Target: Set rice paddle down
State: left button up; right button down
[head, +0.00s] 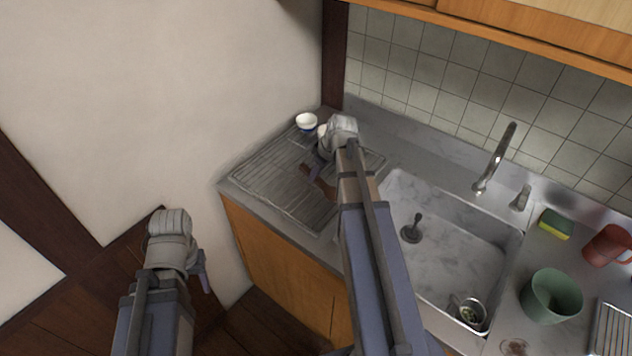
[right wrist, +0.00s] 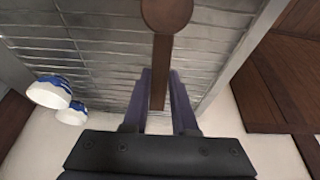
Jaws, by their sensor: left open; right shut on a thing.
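The rice paddle (head: 322,187) is brown wood with a round head and a straight handle. In the right wrist view the paddle (right wrist: 167,14) points away from me, its handle between the fingers. My right gripper (head: 317,168) is shut on the handle, over the metal drying rack (head: 265,185); it also shows in the right wrist view (right wrist: 160,82). I cannot tell whether the paddle touches the rack. My left gripper (head: 204,284) is open and empty, low beside the counter's left end, away from the paddle.
Two white and blue bowls, one in front (head: 306,123) and one partly hidden (head: 322,132), sit at the rack's back corner. The sink (head: 455,235) is right of the rack. A green cup (head: 550,297), a sponge (head: 555,224) and a red mug (head: 606,246) stand further right. The rack's near part is clear.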

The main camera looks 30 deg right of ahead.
aim_at(327, 188)
pick_arm(q)
jog(key=shift+f+b, duration=0.4)
jog(key=shift+f, duration=0.5)
pick_arm(e)
jog(key=shift+f, duration=0.9)
jog(key=shift+f, duration=0.15)
pick_arm(q)
jog(key=shift+f, duration=0.1)
pick_arm(e)
jog(key=c, duration=0.7)
grip_release()
pick_arm(q)
notch_tip(327, 188, up, 12)
jog(key=p, duration=1.1)
jog(key=shift+f, duration=0.25)
pick_arm(e)
jog(key=v, duration=1.2)
